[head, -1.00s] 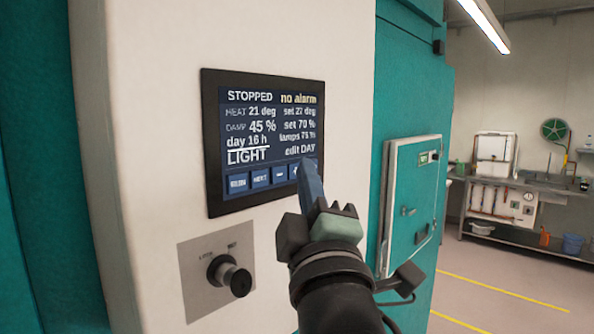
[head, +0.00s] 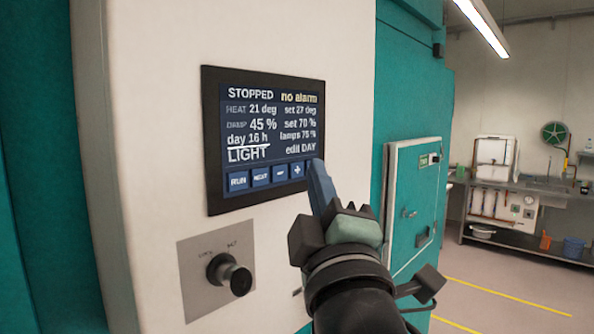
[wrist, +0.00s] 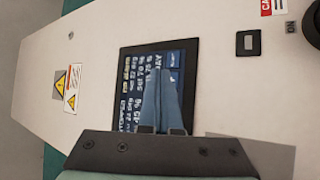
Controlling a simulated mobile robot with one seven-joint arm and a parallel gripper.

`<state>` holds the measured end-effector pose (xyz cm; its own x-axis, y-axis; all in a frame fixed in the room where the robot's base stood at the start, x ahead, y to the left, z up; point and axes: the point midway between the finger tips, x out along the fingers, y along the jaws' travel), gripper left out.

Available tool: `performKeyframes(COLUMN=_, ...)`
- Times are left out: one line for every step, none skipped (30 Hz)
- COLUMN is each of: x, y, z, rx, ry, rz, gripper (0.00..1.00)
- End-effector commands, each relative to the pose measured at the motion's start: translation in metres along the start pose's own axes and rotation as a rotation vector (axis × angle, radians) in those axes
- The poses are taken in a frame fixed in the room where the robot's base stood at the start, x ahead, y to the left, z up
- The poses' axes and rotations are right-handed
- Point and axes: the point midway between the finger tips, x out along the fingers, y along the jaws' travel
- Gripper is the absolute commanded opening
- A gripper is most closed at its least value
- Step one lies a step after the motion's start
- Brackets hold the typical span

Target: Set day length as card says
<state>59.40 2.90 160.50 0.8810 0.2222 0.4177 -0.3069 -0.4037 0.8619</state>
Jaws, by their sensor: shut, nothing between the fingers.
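The control screen (head: 262,137) on the white panel reads STOPPED, no alarm, day 16 h, LIGHT and edit DAY. Along its bottom are blue buttons: RUN (head: 238,180), NEXT (head: 261,176), minus (head: 280,173) and plus (head: 297,170). My gripper (head: 318,167) is shut and empty, its tips in front of the screen's lower right edge, right of the plus button. They partly hide a further button there. Whether they touch the screen I cannot tell. In the wrist view the gripper (wrist: 167,72) overlaps the screen (wrist: 186,60), which appears turned. I see no card.
A black knob (head: 229,274) on a grey plate sticks out below the screen. A teal door (head: 412,205) stands to the right. A bench with a sink (head: 540,180) is at the far right. Warning labels (wrist: 70,92) are on the panel.

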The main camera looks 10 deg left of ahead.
Motion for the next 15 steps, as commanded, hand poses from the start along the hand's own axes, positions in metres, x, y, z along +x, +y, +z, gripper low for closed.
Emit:
performKeyframes(x=-0.004, y=0.002, z=0.004, rx=-0.002, ry=-0.002, rz=0.003, gripper=0.00)
performKeyframes(x=-0.006, y=0.003, z=0.005, rx=-0.003, ry=-0.003, rz=0.004, gripper=0.00)
performKeyframes(x=-0.009, y=0.005, z=0.008, rx=-0.002, ry=-0.003, rz=0.004, gripper=0.00)
performKeyframes(x=-0.011, y=0.006, z=0.009, rx=-0.002, ry=-0.003, rz=0.004, gripper=0.00)
performKeyframes(x=-0.013, y=0.008, z=0.011, rx=-0.003, ry=-0.003, rz=0.003, gripper=0.00)
performKeyframes(x=-0.016, y=0.010, z=0.013, rx=-0.004, ry=-0.003, rz=0.004, gripper=0.00)
performKeyframes(x=-0.018, y=0.011, z=0.014, rx=-0.003, ry=-0.002, rz=0.004, gripper=0.00)
performKeyframes(x=-0.020, y=0.013, z=0.016, rx=-0.003, ry=-0.003, rz=0.003, gripper=0.00)
performKeyframes(x=-0.023, y=0.015, z=0.018, rx=-0.003, ry=-0.004, rz=0.003, gripper=0.00)
performKeyframes(x=-0.025, y=0.017, z=0.019, rx=-0.003, ry=-0.003, rz=0.003, gripper=0.00)
performKeyframes(x=-0.027, y=0.018, z=0.020, rx=-0.003, ry=-0.002, rz=0.004, gripper=0.00)
performKeyframes(x=-0.029, y=0.020, z=0.022, rx=-0.003, ry=-0.002, rz=0.004, gripper=0.00)
performKeyframes(x=-0.030, y=0.021, z=0.023, rx=-0.003, ry=-0.002, rz=0.003, gripper=0.00)
performKeyframes(x=-0.032, y=0.022, z=0.024, rx=-0.003, ry=-0.002, rz=0.002, gripper=0.00)
performKeyframes(x=-0.033, y=0.023, z=0.024, rx=-0.002, ry=-0.001, rz=0.002, gripper=0.00)
